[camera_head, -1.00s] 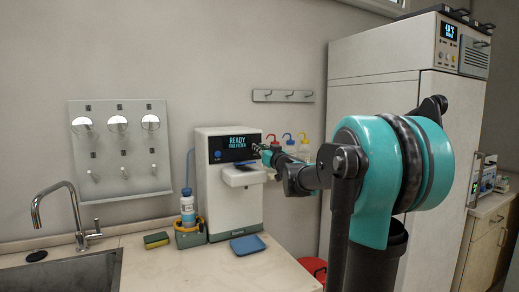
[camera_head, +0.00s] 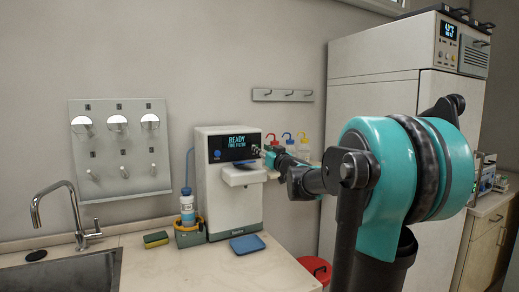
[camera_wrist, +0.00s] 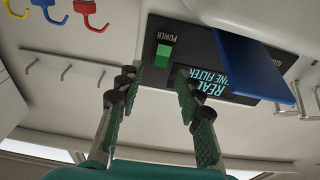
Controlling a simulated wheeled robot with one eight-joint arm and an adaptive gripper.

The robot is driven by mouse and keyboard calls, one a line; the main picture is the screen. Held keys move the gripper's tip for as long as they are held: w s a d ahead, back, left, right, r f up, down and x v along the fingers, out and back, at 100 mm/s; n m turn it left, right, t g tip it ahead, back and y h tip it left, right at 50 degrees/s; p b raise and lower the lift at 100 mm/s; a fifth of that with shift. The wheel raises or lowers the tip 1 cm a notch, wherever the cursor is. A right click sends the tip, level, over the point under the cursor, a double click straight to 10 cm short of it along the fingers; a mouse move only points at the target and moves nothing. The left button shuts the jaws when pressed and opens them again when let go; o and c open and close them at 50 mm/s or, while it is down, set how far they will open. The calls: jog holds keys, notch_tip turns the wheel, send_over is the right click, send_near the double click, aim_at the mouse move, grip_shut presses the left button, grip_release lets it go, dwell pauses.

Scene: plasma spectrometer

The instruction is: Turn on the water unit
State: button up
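The water unit (camera_head: 228,212) is a white box on the counter with a black front panel (camera_head: 225,151). Its display (camera_head: 237,142) is lit and reads "READY" with "FINE FILTER" below. In the wrist view the panel appears upside down, with a bright green switch (camera_wrist: 163,55) beside the word "POWER". My gripper (camera_wrist: 160,88) is open and empty, its two green-padded fingers apart near the switch. In the head view my gripper (camera_head: 268,155) is at the panel's right end, where it and my arm hide part of the panel. I cannot tell whether it touches the unit.
A blue flat piece (camera_wrist: 250,65) sits by the panel. A bottle (camera_head: 187,207) in a holder, a sponge (camera_head: 156,239) and a blue tray (camera_head: 247,244) are on the counter.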

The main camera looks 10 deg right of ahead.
jog(key=v, duration=0.9)
jog(key=shift+s, duration=0.15)
